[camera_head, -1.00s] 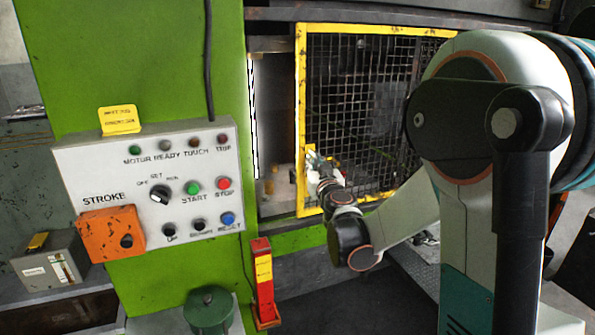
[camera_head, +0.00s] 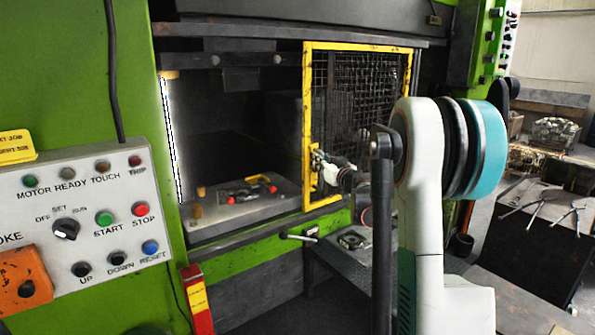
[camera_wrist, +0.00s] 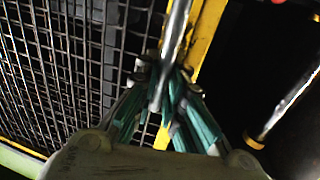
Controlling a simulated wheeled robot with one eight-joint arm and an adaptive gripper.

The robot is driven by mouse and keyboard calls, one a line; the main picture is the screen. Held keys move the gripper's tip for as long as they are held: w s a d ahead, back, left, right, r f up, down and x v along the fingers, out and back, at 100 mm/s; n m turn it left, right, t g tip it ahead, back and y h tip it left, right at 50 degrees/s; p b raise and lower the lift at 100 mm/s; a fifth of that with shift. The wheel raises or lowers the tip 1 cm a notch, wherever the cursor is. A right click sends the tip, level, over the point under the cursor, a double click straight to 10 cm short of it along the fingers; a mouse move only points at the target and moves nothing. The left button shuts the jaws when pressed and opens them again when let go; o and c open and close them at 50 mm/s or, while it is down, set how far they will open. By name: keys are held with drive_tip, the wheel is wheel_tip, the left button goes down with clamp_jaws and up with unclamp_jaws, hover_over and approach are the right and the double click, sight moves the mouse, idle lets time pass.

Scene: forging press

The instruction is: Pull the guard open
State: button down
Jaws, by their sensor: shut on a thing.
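The guard (camera_head: 307,105) is a yellow-framed panel of dark wire mesh on the front of the green press. It covers the right part of the press opening, and the left part is uncovered. My gripper (camera_head: 318,160) is at the lower left upright of the guard frame. In the wrist view, my gripper's teal fingers (camera_wrist: 168,88) are closed around a metal bar handle (camera_wrist: 177,30) in front of the yellow upright (camera_wrist: 208,35). The fingers and blur hide part of the handle.
Inside the opening, a grey bed (camera_head: 225,212) carries a red-and-black object (camera_head: 248,189). The control panel (camera_head: 85,215) stands at the left, above a red post (camera_head: 196,300). A low grating table (camera_head: 350,262) is below the guard. A dark bench (camera_head: 530,230) with tools is at the right.

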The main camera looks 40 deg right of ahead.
drive_tip(key=d, duration=0.8)
drive_tip(key=shift+d+r, duration=0.2)
drive_tip(key=shift+d, duration=0.1)
drive_tip(key=c, duration=1.7)
unclamp_jaws()
drive_tip(key=shift+a, duration=0.1)
drive_tip(key=shift+s, duration=0.25)
drive_tip(key=s, duration=0.3)
drive_tip(key=s+a, duration=0.1)
drive_tip(key=s, duration=0.3)
drive_tip(key=s+a, duration=0.1)
drive_tip(key=s, duration=0.3)
drive_tip(key=shift+s+a+f, duration=0.1)
drive_tip(key=shift+s+f, duration=0.05)
drive_tip(key=shift+s, duration=0.05)
